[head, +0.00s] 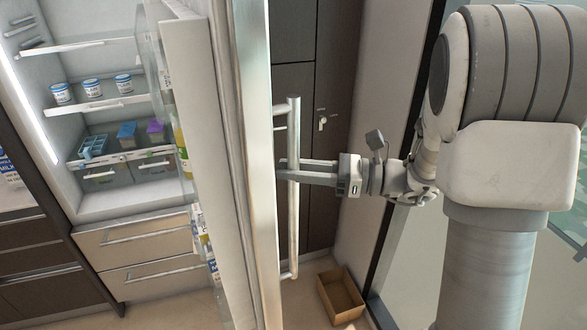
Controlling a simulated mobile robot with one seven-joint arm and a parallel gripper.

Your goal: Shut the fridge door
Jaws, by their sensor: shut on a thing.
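The fridge door (196,110) stands open in the head view, seen nearly edge-on, with its shelved inner side facing left. A long vertical metal handle (293,240) is fixed to its outer side. My gripper (290,170) reaches in from the right and is shut on the handle, a little above its middle. The fridge interior (110,200) shows at the left, with shelves, white jars (93,88), small coloured boxes (127,131) and drawers. Bottles and cartons in the door shelves are partly hidden by the door edge.
An open cardboard box (341,296) lies on the floor right of the door. Dark cabinets (335,60) stand behind the handle. A drawer front (145,236) is below the fridge interior. A dark counter unit (40,250) is at the far left.

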